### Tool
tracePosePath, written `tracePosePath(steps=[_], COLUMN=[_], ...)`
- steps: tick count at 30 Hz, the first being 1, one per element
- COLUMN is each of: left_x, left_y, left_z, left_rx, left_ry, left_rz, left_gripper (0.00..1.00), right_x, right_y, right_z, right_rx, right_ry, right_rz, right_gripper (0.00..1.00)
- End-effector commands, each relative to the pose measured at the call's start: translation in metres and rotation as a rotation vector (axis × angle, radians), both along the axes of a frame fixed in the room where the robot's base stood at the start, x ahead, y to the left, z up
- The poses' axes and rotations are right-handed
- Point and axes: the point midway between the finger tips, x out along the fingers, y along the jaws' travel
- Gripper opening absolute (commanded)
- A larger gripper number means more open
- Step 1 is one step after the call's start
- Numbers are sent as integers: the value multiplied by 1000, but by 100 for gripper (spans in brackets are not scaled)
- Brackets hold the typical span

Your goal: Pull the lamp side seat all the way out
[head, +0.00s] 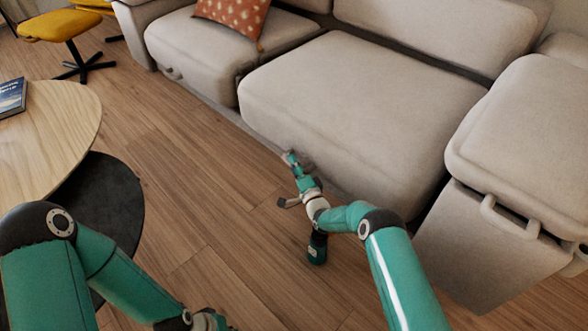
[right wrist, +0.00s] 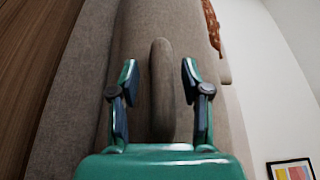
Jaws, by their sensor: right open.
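The grey sofa's middle seat (head: 340,105) has a plain front facing the wood floor. My right gripper (head: 290,158) is at the lower front of this seat. In the right wrist view, my right gripper (right wrist: 160,82) is open, with a grey upright handle (right wrist: 162,105) between its fingers and a gap on both sides. The gripper hides most of this handle in the head view. No lamp is in view, so I cannot tell which seat is the lamp side one.
A right-hand seat block (head: 525,125) with a front handle stands beside my right arm. The left seat (head: 215,45) bears an orange cushion (head: 235,18). A round wooden table (head: 60,125) and yellow stool (head: 55,25) are at left. Floor before the sofa is clear.

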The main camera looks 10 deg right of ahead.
Motion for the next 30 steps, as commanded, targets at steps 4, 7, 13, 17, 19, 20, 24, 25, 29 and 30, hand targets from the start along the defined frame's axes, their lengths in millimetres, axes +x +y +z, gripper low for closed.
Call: tracePosePath(steps=[4, 7, 13, 17, 19, 20, 24, 25, 29, 30], left_x=[0, 0, 0, 0, 0, 0, 0, 0, 0, 0], left_y=[0, 0, 0, 0, 0, 0, 0, 0, 0, 0], left_z=[-2, -2, -2, -2, -2, -2, -2, -2, -1, 0], left_rx=[0, 0, 0, 0, 0, 0, 0, 0, 0, 0], left_ry=[0, 0, 0, 0, 0, 0, 0, 0, 0, 0], left_rz=[0, 0, 0, 0, 0, 0, 0, 0, 0, 0], left_gripper=[0, 0, 0, 0, 0, 0, 0, 0, 0, 0], right_x=[4, 4, 4, 4, 4, 4, 4, 4, 3, 3], right_y=[1, 1, 1, 1, 1, 1, 1, 1, 0, 0], right_z=[0, 1, 1, 1, 1, 0, 0, 0, 0, 0], right_rx=[1, 1, 1, 0, 0, -1, 0, 0, 0, 0], right_ry=[1, 1, 1, 1, 1, 2, 3, 3, 4, 5], right_rz=[0, 0, 0, 0, 0, 0, 0, 0, -2, -4], right_gripper=[47, 47, 32, 11, 0, 0, 0, 0, 0, 0])
